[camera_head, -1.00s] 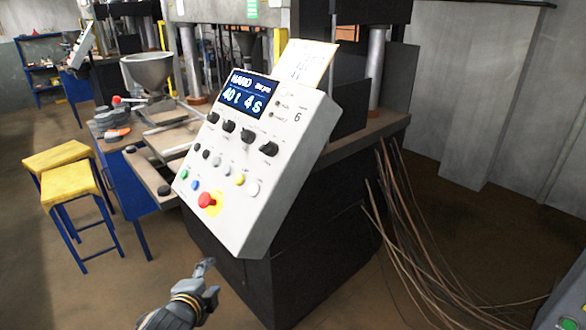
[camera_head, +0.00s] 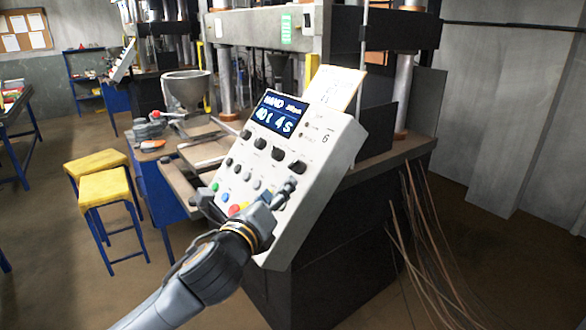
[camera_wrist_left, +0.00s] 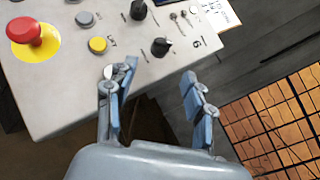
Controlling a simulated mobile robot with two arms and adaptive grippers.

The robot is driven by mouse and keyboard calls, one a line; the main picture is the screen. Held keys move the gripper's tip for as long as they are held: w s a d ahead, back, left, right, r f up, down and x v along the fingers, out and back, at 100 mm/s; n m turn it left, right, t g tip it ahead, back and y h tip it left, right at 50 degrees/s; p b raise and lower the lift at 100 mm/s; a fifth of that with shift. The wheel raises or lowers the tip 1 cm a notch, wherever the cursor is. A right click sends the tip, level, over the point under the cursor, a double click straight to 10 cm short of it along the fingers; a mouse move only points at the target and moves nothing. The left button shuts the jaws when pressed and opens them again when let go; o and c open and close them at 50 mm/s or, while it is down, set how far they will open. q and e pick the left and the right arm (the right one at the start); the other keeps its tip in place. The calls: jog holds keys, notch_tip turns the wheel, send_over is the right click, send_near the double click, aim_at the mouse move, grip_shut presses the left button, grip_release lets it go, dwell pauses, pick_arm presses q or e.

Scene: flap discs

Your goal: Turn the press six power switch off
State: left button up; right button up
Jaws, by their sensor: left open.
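The press six control panel (camera_head: 325,150) is a tilted white box with a lit screen (camera_head: 280,122) and a small "6". It carries a row of black knobs; the rightmost knob (camera_head: 297,167) shows near the "6" in the left wrist view (camera_wrist_left: 161,46). No readable label shows which control is the power switch. My left gripper (camera_head: 287,190) is open and empty at the panel's lower right, just below that knob. It partly hides the lower buttons. In the left wrist view the fingers (camera_wrist_left: 160,76) straddle the panel edge, one overlapping a pale button (camera_wrist_left: 120,71).
A red stop button on a yellow plate (camera_wrist_left: 22,46) and a yellow button (camera_wrist_left: 97,45) are left of the fingers. A paper card (camera_head: 337,86) stands behind the panel. Cables (camera_head: 420,230) hang at right. Yellow stools (camera_head: 105,188) stand at left.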

aim_at(296, 168)
pick_arm(q)
jog(key=p+x, duration=0.2)
jog(key=x, duration=0.7)
jog(key=shift+w+d, duration=0.2)
grip_shut()
